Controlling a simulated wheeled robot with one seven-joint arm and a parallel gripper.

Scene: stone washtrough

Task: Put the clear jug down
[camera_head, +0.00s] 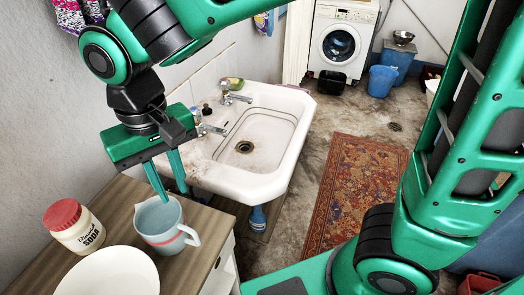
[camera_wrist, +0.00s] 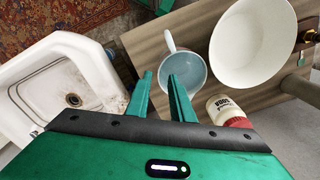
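The jug (camera_head: 172,237) is pale and see-through with a grey-blue inside, a reddish line near the rim and a white handle. It appears upright on the wooden counter (camera_head: 120,200) near its right edge. It also shows in the wrist view (camera_wrist: 192,66), handle pointing away from me. My gripper (camera_head: 173,196) is above the jug with its two green fingers apart. One fingertip overlaps the jug's opening; the other is outside the rim, toward the basin. In the wrist view the fingers (camera_wrist: 160,75) have a clear gap between them. Contact with the jug cannot be told.
A jar (camera_head: 76,228) with a red lid and a large white bowl (camera_head: 112,276) stand close to the jug on the counter. A white basin (camera_head: 270,110) adjoins behind and right. Bare counter shows left of the jug and at the front right.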

